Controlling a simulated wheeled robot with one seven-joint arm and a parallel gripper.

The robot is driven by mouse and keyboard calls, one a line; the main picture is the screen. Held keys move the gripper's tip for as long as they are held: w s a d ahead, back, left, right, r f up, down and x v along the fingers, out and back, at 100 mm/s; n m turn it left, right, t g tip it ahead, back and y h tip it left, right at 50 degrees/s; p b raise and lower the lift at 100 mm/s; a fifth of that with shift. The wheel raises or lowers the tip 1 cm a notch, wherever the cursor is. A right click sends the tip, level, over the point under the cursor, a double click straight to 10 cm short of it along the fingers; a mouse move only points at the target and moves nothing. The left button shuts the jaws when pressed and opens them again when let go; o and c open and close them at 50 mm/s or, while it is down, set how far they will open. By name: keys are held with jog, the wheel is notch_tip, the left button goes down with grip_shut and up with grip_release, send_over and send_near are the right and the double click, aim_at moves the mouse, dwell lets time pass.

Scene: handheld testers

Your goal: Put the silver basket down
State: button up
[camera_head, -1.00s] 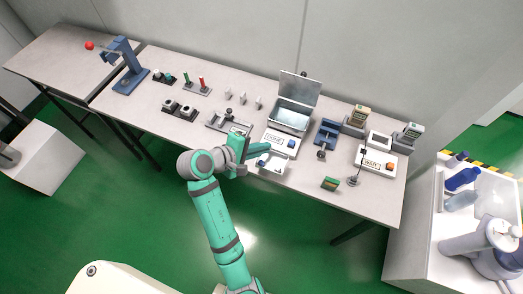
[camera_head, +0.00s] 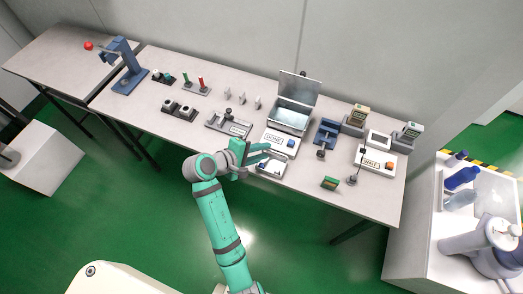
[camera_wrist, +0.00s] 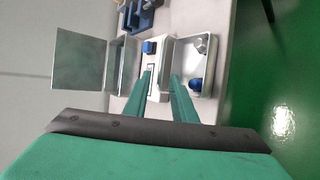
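The silver basket (camera_head: 270,171) is a small shallow metal tray at the table's front edge, just in front of the white DONE box. In the wrist view the basket (camera_wrist: 207,80) lies to the right, with a blue piece and a grey metal piece inside. It appears to rest on the table. My gripper (camera_head: 267,152) is open at the basket's rear side. In the wrist view my gripper (camera_wrist: 161,77) has its two green fingers apart, with nothing visibly clamped. The right finger overlaps the basket's near left edge; whether it touches cannot be told.
The white DONE box (camera_head: 269,138) with a blue button sits behind the basket, and an open metal box (camera_head: 292,118) stands farther back. A blue fixture (camera_head: 326,135) and a WAIT box (camera_head: 371,163) are to the right. Table is clear just right of the basket.

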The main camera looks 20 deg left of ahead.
jog(key=shift+s+a+r, duration=0.1)
jog(key=shift+a, duration=0.05)
jog(key=v, duration=1.1)
jog(key=shift+s+r, duration=0.2)
jog(key=shift+r, duration=0.05)
jog(key=shift+s+a, duration=0.1)
jog(key=shift+a, duration=0.05)
